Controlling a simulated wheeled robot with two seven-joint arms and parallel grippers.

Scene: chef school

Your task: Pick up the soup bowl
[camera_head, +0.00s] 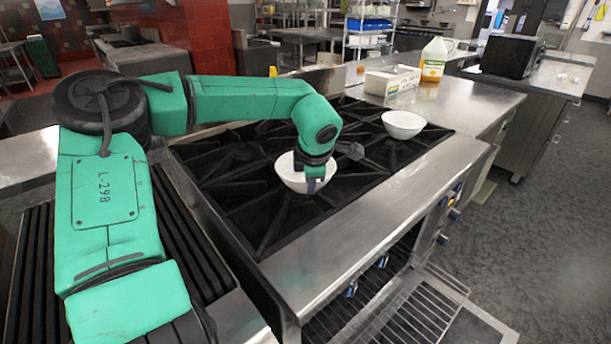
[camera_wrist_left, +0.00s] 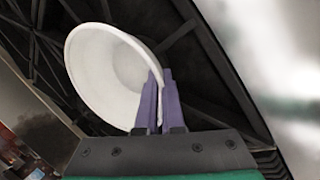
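A white soup bowl (camera_head: 286,175) is at the middle of the black stove grates, below my left gripper (camera_head: 312,185). In the left wrist view, the bowl (camera_wrist_left: 97,75) is seen with its opening facing the camera. The purple fingers of the left gripper (camera_wrist_left: 161,98) are close together, one inside and one outside the bowl's rim, and look shut on it. I cannot tell whether the bowl touches the grates. A second white bowl (camera_head: 403,125) sits on the grates farther right. My right gripper is out of view.
The stove's steel front ledge (camera_head: 350,235) is clear. A black appliance (camera_head: 510,56) is farther right.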

